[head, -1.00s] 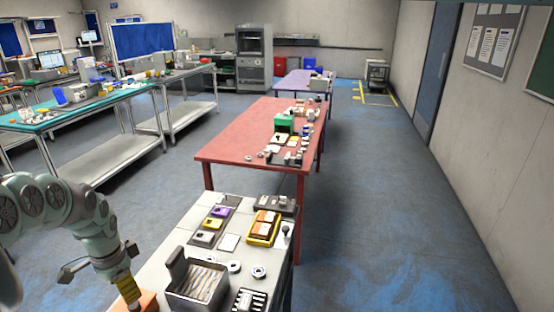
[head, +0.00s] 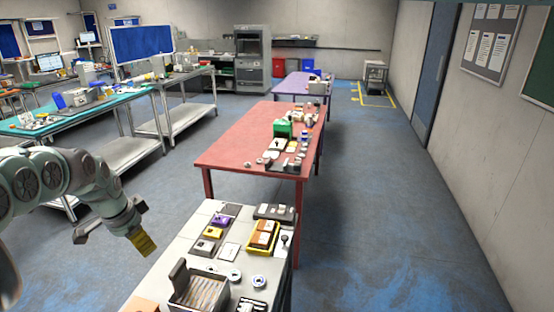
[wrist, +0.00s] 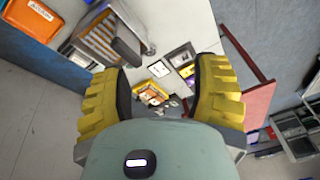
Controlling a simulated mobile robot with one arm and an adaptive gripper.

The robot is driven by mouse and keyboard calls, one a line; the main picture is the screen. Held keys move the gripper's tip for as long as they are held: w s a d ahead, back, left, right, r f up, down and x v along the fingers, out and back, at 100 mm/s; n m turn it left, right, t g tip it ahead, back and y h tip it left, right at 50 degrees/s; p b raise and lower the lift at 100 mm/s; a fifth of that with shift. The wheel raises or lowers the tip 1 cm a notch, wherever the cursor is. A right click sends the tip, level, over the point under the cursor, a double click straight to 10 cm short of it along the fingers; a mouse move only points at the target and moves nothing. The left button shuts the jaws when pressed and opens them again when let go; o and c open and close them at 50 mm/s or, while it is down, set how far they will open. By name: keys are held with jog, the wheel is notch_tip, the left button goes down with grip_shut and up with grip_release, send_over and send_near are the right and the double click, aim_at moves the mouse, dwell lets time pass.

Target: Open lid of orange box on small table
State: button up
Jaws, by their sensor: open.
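The orange box (head: 143,305) is at the near left corner of the small light-grey table (head: 163,277), mostly cut off by the bottom edge of the head view. In the wrist view the orange box (wrist: 36,19) is at the top left, with a white label on its orange face. I cannot tell clearly how its lid stands. My gripper (head: 145,245), with yellow fingers, is above and beyond the table's left edge, apart from the box. In the wrist view my gripper (wrist: 165,88) has its fingers wide apart and nothing between them.
A grey metal bin (head: 200,290) with an upright back part stands right of the box. A yellow tray (head: 262,238), small parts and white rings lie farther back on the table. A red table (head: 240,150) stands beyond. Floor is clear to the right.

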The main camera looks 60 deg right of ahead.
jog(key=w+d+r+n+t+h+p, duration=0.1)
jog(key=w+d+r+t+h+p, duration=0.1)
jog(key=w+d+r, duration=0.5)
jog(key=shift+d+r+t+h, duration=0.15)
jog(key=shift+d+t+h, duration=0.35)
jog(key=shift+d+h, duration=0.55)
